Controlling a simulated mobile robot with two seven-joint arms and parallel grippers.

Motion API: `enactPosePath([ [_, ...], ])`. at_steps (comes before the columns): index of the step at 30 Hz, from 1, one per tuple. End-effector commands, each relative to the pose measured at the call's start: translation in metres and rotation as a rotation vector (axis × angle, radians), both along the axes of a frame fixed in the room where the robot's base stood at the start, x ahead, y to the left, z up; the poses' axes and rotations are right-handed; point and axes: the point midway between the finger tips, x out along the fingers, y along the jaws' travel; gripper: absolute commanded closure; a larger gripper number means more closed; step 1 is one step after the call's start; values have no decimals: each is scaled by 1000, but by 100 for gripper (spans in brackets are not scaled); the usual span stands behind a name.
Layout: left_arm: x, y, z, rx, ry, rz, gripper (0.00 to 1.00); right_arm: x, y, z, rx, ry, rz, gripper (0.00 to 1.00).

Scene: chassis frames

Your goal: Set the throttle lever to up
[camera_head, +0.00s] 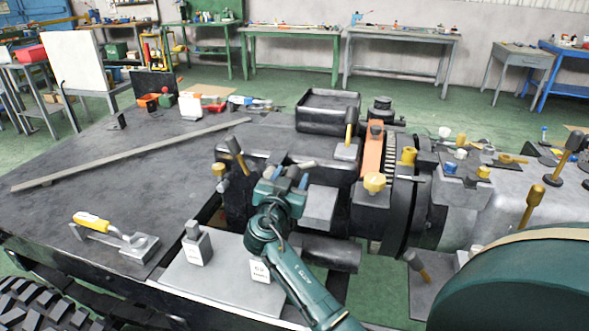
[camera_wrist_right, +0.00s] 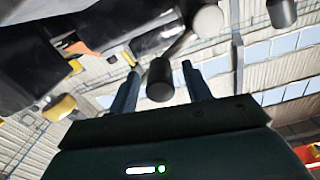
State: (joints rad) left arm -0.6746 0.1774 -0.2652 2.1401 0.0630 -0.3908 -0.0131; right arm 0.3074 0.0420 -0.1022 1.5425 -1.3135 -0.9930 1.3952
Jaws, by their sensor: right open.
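My right gripper (camera_head: 286,175) is over the middle of the dark chassis, its blue fingers open. In the right wrist view a short black cylindrical knob (camera_wrist_right: 160,80) lies between the open fingers, with a thin grey rod by it; I cannot tell whether the fingers touch it. Several levers show, and no readable label tells me which is the throttle lever. One with a tan handle (camera_head: 237,153) leans left of the gripper. Another tan-handled lever (camera_head: 350,122) stands upright on a small grey block behind it. My left gripper is out of view.
A yellow-handled clamp (camera_head: 95,222) and a grey block (camera_head: 196,243) are at the front left. A dark open tray (camera_head: 328,110) is behind the gripper. The left deck is mostly clear.

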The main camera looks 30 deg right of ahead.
Motion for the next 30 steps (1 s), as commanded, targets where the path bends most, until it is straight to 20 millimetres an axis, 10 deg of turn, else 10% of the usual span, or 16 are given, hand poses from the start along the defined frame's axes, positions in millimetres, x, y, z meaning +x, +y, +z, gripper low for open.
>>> enactPosePath([
  [16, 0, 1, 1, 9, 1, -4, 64, -2, 3, 0, 0, 0, -1, 51],
  [30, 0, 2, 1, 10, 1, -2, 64, -1, 3, 0, 0, 0, -1, 90],
])
